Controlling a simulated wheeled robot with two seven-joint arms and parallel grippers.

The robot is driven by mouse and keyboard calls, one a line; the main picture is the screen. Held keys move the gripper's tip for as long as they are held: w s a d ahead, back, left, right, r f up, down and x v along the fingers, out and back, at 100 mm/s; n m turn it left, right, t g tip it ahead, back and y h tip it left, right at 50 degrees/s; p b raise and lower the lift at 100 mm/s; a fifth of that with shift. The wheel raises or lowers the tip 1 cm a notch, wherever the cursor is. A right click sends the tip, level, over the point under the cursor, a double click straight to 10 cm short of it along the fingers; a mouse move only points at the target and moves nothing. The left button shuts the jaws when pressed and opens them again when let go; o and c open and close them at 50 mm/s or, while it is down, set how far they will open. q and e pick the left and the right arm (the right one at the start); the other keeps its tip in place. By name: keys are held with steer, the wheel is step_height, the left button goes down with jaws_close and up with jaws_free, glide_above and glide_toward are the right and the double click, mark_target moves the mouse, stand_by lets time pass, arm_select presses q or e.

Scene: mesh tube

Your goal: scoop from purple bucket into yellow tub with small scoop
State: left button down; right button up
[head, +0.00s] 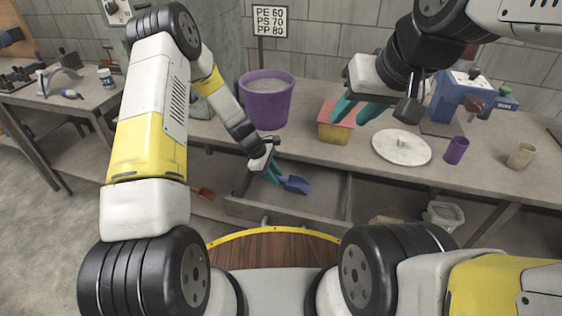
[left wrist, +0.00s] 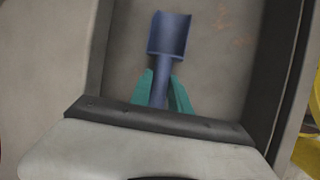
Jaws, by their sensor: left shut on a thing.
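The purple bucket (head: 266,104) stands on the bench, filled with pale grey material. The yellow tub (head: 333,134) stands to its right with a reddish top; I cannot tell whether that is a lid or its contents. My left gripper (head: 272,172) is shut on the handle of a small blue scoop (head: 295,184), in or just above the open drawer. In the left wrist view the scoop (left wrist: 170,36) points away between the teal fingers (left wrist: 160,92). My right gripper (head: 358,110) is open and empty above the bench, its fingers partly overlapping the tub.
The open drawer (head: 285,207) juts out below the bench. A white round plate (head: 401,147), a purple cup (head: 457,150), a beige cup (head: 521,156) and a blue machine (head: 462,100) stand on the right. A red object (head: 203,193) lies on the lower shelf.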

arm_select(q)
step_height(320, 180, up, 10)
stand_by(0.4)
